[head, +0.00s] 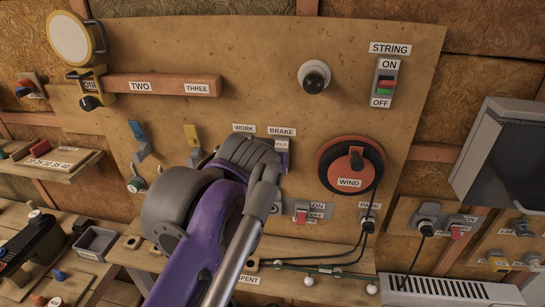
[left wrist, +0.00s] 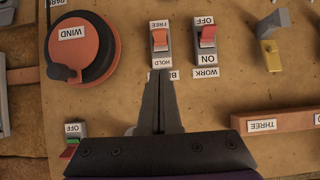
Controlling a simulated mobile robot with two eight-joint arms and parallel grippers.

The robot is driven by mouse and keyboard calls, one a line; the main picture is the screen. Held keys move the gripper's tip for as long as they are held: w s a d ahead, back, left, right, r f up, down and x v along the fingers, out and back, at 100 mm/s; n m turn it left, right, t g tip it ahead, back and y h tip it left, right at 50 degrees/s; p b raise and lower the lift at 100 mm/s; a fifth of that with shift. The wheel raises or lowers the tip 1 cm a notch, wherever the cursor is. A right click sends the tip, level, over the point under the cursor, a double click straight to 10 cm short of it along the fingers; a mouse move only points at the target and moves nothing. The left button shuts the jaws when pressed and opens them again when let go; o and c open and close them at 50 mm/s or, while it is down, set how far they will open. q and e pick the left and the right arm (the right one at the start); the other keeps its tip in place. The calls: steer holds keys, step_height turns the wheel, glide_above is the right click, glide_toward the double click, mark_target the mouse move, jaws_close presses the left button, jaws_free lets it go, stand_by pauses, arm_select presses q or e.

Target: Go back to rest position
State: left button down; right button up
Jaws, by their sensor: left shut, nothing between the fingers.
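My left arm (head: 205,225), purple and grey, reaches up from the bottom of the head view in front of the wooden panel (head: 255,60). Its wrist covers part of the area under the WORK and BRAKE labels, and the fingertips are hidden there. In the left wrist view, which shows the panel upside down, my left gripper (left wrist: 159,82) is shut and empty. Its tips point toward the brake switch (left wrist: 160,40) marked FREE and HOLD; whether they touch the panel I cannot tell. The work switch (left wrist: 207,38) is beside it. My right gripper is not in view.
The orange WIND wheel (head: 350,165) is right of my arm, with cables below it. A STRING switch (head: 385,83) is upper right, and a grey screen (head: 508,150) stands far right. A wooden ONE-TWO-THREE bar (head: 160,85) sticks out upper left. A shelf (head: 130,255) runs below.

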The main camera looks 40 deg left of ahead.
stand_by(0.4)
arm_select(q)
steer(key=s+d+f+m+g+h, duration=0.1)
steer(key=s+d+f, duration=0.3)
steer(key=f, duration=0.6)
steer(key=s+d+f+m+g+h, duration=0.2)
steer(key=d+f, duration=0.4)
steer(key=f, duration=0.4)
steer(key=s+d+f+m+g+h, duration=0.1)
steer(key=s+d+f, duration=0.4)
steer(key=f, duration=0.6)
steer(key=shift+s+d+m+h, duration=0.3)
steer(key=shift+s+m+h, duration=0.25)
steer(key=shift+m+h, duration=0.3)
